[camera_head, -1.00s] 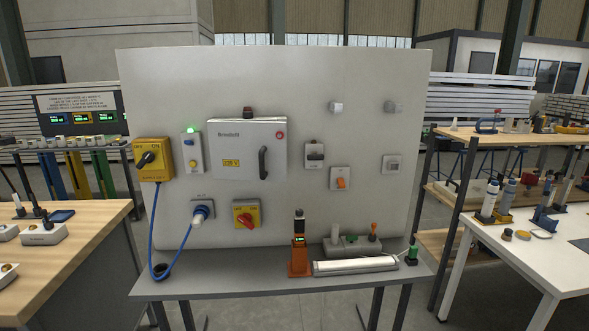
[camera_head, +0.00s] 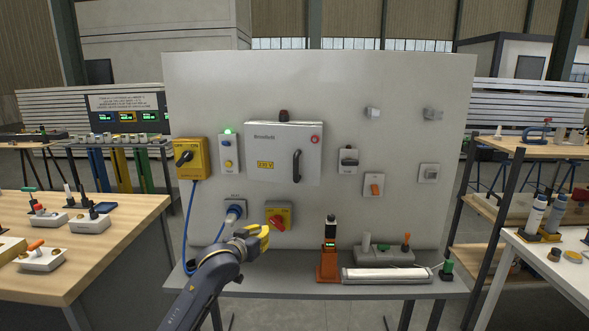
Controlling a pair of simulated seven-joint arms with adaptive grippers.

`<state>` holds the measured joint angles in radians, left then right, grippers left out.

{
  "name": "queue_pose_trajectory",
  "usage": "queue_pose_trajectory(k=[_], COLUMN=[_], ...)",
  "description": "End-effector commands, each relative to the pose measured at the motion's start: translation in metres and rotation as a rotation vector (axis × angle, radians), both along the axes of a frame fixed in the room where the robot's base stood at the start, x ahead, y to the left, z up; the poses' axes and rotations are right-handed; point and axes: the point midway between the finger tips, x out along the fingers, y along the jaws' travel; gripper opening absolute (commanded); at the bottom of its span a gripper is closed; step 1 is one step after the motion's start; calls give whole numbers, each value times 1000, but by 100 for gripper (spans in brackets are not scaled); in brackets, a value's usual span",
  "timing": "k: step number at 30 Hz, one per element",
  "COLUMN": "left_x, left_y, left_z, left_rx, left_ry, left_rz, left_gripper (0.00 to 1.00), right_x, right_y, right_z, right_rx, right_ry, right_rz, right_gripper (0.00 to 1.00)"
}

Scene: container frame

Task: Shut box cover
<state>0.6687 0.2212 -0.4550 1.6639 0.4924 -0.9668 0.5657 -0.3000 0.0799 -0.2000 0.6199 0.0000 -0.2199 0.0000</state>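A pale grey-white box (camera_head: 272,170) with a dark vertical handle, a yellow label and a red round button is mounted on the upright panel. Its cover faces me. Whether the cover is fully shut or slightly ajar I cannot tell. My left gripper (camera_head: 264,238), with yellow fingertips, is in front of the panel, below the box and apart from it. It overlaps the blue plug and the yellow switch in the picture. The gap between its fingers is not clear. My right gripper is not in view.
The panel (camera_head: 400,90) also carries a yellow ON/OFF switch box (camera_head: 191,165), a blue plug and cable (camera_head: 234,208), and a yellow switch with a red knob (camera_head: 279,216). A grey shelf (camera_head: 390,291) below holds an orange stand (camera_head: 328,265) and a white tube. The space before the box is clear.

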Motion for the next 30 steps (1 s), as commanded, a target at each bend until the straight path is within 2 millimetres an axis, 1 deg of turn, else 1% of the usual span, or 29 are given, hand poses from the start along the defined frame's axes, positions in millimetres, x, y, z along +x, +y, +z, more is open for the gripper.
queue_pose_trajectory(k=[1,2,3,6,9,12,14,17,20,30], left_x=[-4,-7,-11,-24,-35,-41,-42,-37,-26,24], left_y=[-8,-12,-18,-29,-36,-40,-42,-45,-51,-73], left_z=[43,62,87,135,166,183,188,190,190,188], left_rx=[-7,-9,-16,-23,-26,-28,-28,-28,-30,-28], left_ry=[-49,-68,-94,-146,-181,-200,-205,-206,-206,-206], left_rz=[-20,-30,-44,-72,-92,-102,-106,-107,-108,-106], left_gripper=[0,0,0,0,0,0,0,0,0,0], right_x=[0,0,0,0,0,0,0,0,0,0], right_y=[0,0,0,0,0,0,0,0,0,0], right_z=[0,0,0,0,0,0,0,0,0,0], right_rx=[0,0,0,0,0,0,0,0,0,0], right_ry=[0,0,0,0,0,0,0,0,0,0], right_rz=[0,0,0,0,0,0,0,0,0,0], right_gripper=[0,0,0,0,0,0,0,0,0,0])
